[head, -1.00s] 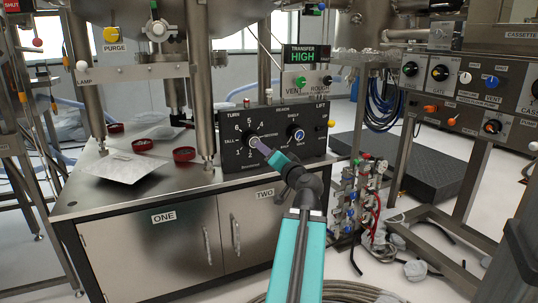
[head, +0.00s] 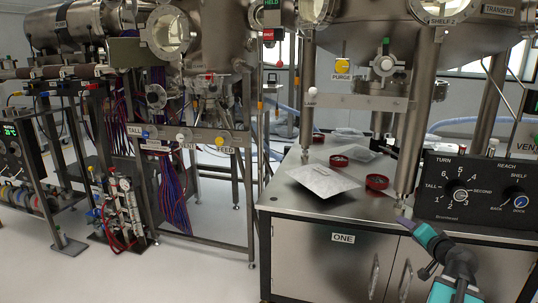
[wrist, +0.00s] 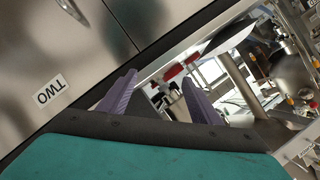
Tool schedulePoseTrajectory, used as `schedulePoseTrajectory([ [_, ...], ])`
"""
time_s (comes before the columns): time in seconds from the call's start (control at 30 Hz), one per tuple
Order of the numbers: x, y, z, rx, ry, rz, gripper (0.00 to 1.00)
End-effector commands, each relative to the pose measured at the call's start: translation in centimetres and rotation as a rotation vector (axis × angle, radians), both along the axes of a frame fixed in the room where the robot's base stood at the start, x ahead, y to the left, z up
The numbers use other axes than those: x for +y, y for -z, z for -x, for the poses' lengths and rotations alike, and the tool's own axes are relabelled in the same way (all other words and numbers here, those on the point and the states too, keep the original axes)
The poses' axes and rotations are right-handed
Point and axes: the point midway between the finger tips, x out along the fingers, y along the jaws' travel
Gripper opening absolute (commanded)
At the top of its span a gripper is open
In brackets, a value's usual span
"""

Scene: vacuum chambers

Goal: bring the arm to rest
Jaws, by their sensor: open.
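My gripper shows at the lower right of the head view (head: 404,216), at the end of my teal and black arm, in front of the steel cabinet and below the black panel with the turn and shelf dials. In the wrist view its two purple fingers (wrist: 158,98) are spread apart with nothing between them. I cannot tell the exact gap between the fingers and the cabinet.
A rack with gauges and hoses (head: 122,205) stands at left. The floor (head: 180,265) left of the cabinet is clear.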

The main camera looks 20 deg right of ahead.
Motion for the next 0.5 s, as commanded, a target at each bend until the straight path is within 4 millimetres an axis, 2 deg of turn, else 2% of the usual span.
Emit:
schedulePoseTrajectory([
  [0.03,1.7,0.7,-1.4,0.036,-0.035,-0.021,0.58],
  [0.2,7.0,4.9,-4.7,0.154,-0.142,-0.074,0.58],
  [0.33,11.4,8.0,-6.5,0.249,-0.224,-0.109,0.58],
  [0.5,17.5,11.9,-7.8,0.378,-0.331,-0.147,0.58],
])
